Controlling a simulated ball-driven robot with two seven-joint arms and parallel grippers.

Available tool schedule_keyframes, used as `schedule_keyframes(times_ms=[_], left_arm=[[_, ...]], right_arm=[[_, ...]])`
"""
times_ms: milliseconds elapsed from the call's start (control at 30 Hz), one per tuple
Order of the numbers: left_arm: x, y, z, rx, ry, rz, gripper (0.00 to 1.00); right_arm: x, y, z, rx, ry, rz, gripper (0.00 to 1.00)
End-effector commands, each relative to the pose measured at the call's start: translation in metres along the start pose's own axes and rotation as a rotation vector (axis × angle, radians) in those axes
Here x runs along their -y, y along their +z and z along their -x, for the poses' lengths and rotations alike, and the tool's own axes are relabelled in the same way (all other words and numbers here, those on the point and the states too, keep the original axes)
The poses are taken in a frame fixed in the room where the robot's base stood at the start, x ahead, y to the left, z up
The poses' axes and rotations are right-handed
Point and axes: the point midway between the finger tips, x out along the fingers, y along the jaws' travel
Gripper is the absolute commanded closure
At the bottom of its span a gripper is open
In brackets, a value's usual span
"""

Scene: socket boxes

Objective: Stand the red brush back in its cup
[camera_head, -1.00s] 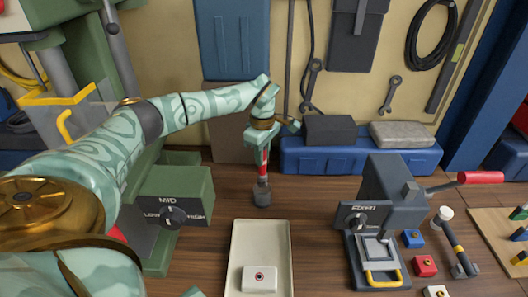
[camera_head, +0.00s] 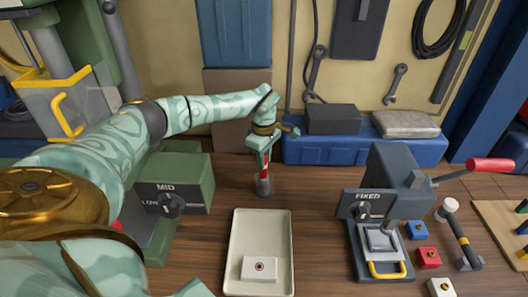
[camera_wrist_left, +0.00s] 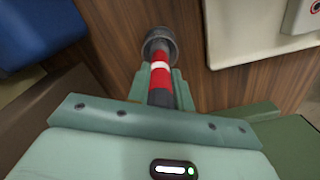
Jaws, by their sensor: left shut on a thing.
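The red brush (camera_head: 264,170) has a red handle with a white band and stands roughly upright. In the left wrist view, the brush (camera_wrist_left: 160,78) runs from my jaws to the round dark grey cup (camera_wrist_left: 159,42). My left gripper (camera_head: 263,148) is shut on the brush's upper part, above the cup. The brush's lower end is at the mouth of the grey cup (camera_head: 264,187) and seems to go into it; I cannot tell how deep. The cup stands on the wooden bench. My right gripper is not in view.
A cream tray (camera_head: 236,245) with a white box is in front of the cup. A green box with a dial (camera_head: 185,185) stands to the left. A grey press (camera_head: 395,180) with a red-handled lever stands right. A blue case (camera_head: 335,150) is behind.

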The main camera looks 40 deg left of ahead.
Motion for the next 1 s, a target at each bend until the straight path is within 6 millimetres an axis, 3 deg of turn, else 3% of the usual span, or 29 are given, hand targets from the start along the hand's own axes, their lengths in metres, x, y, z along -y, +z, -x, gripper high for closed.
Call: schedule_keyframes(times_ms=[33, 100, 467, 567, 1000], left_arm=[[0.0, 0.0, 0.0, 0.0, 0.0, 0.0, 0.7], [0.0, 0.0, 0.0, 0.0, 0.0, 0.0, 0.53], [0.0, 0.0, 0.007, 0.0, 0.002, -0.001, 0.53], [-0.001, 0.0, 0.023, 0.0, 0.004, -0.001, 0.53], [-0.001, 0.0, 0.136, 0.0, 0.004, 0.0, 0.53]], right_arm=[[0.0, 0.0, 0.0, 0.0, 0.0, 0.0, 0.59], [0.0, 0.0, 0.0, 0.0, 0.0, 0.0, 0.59], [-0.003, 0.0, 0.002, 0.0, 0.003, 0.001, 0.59], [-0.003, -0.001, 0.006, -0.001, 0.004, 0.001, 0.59], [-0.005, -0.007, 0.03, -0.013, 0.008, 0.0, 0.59]])
